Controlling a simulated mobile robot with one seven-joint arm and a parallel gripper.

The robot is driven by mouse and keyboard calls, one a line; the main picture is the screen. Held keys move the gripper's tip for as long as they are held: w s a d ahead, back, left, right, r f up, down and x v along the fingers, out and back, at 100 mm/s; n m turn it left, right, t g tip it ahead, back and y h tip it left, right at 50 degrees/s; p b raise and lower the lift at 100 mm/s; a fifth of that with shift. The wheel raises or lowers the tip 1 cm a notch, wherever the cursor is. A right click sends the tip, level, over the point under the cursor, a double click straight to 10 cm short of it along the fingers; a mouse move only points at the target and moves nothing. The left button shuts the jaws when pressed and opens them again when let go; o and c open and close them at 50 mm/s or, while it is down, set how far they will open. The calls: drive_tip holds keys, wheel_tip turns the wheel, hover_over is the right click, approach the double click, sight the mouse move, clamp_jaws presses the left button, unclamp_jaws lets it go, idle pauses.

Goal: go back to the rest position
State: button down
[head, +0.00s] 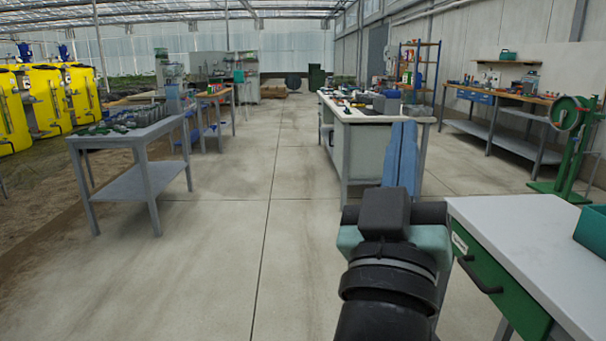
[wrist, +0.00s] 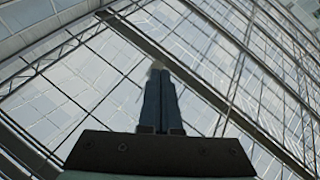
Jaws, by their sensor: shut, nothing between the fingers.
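My gripper (wrist: 157,68) shows in the wrist view, pointing up toward the glazed roof. Its two dark fingers lie together, with nothing between them.
A white-topped bench (head: 520,235) with a green drawer stands close at the right, a teal bin (head: 592,230) on it. A grey table (head: 125,140) with small parts is at left. A white workbench (head: 375,117) stands ahead. The concrete aisle (head: 265,210) between is clear.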

drive_tip(key=s+a+r+t+y+p, duration=0.2)
drive_tip(key=s+a+r+t+y, duration=0.2)
drive_tip(key=s+a+r+y, duration=0.6)
wheel_tip(320, 180, up, 35)
drive_tip(key=h+p, duration=0.2)
drive_tip(key=p, duration=3)
drive_tip(key=shift+s+a+f, duration=0.1)
